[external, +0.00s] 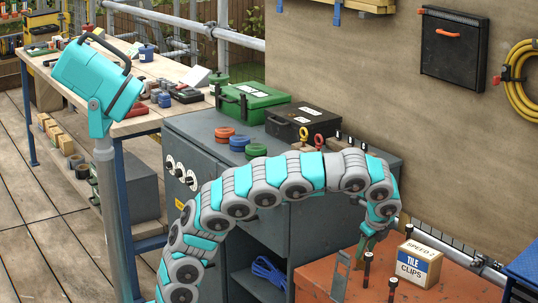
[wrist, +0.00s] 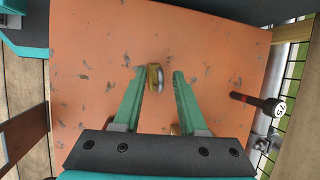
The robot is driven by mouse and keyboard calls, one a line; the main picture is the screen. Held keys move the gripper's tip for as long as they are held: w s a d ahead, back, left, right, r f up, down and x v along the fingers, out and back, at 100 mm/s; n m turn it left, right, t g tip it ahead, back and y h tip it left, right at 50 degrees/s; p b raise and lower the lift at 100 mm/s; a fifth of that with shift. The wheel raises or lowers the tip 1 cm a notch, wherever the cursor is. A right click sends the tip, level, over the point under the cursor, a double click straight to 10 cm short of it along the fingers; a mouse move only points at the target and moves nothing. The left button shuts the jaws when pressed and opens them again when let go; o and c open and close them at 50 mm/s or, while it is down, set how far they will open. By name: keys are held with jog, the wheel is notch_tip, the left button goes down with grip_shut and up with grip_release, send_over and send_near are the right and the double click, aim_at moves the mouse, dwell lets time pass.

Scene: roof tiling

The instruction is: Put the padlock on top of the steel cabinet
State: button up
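A small padlock (wrist: 154,77) with a brass body and a pale metal shackle lies on a worn orange surface (wrist: 90,60) in the wrist view. My gripper (wrist: 158,72) is open, its green fingers on either side of the padlock near the tips. The left fingertip is very near the padlock; whether they touch is unclear. In the external view my gripper (external: 366,248) points down over the orange surface (external: 425,288), and I cannot make out the padlock there. The grey steel cabinet (external: 328,222) stands to the left of the orange surface, with my arm arching across it.
The cabinet top holds coloured tape rolls (external: 239,142), a green case (external: 250,101), a black case (external: 301,121) and small upright items. A tile clips box (external: 416,262) and dark-handled pieces stand on the orange surface; one (wrist: 262,104) is right of my gripper.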

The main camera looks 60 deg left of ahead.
grip_shut()
dwell(1.2)
